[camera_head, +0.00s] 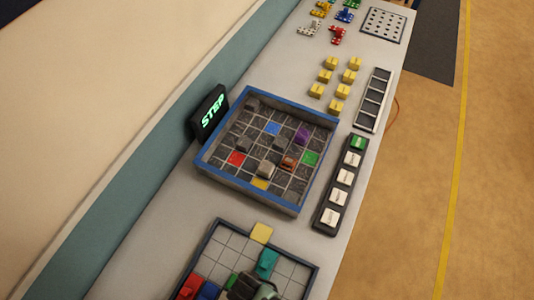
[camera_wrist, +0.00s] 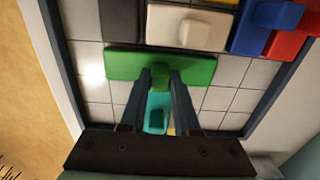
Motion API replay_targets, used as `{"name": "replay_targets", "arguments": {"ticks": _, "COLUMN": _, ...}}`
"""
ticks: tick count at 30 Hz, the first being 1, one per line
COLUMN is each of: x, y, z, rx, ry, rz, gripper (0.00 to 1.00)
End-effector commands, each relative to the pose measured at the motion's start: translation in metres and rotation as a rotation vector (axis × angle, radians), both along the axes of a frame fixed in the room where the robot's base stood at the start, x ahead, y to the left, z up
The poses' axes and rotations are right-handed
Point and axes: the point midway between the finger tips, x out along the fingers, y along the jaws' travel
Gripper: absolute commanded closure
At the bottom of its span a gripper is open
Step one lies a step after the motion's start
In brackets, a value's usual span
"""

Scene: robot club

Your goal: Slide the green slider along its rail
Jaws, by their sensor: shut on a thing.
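The green slider (camera_wrist: 120,66) is a flat bar with a raised knob, lying on a gridded tray (camera_wrist: 92,88) in the wrist view. My gripper (camera_wrist: 160,78) is shut on its knob, fingers on either side. In the head view a bit of the green slider (camera_head: 232,280) shows at the bottom, largely hidden by my gripper (camera_head: 247,289). No separate rail can be made out.
A teal slider (camera_wrist: 157,112) lies on the near side, between my fingers in the picture. White (camera_wrist: 160,27), blue (camera_wrist: 265,22) and red (camera_wrist: 285,45) sliders lie beyond. Bare cells show at both ends of the green bar. A blue-rimmed tray (camera_head: 327,130) stands farther along the table.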

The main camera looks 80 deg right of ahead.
Motion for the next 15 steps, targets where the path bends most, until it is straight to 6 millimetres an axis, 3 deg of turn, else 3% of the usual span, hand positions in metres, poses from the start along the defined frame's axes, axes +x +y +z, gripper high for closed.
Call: {"name": "replay_targets", "arguments": {"ticks": 15, "x": -0.037, "y": 0.011, "z": 0.001, "rx": 0.002, "ry": 0.003, "rz": -0.002, "gripper": 1.00}}
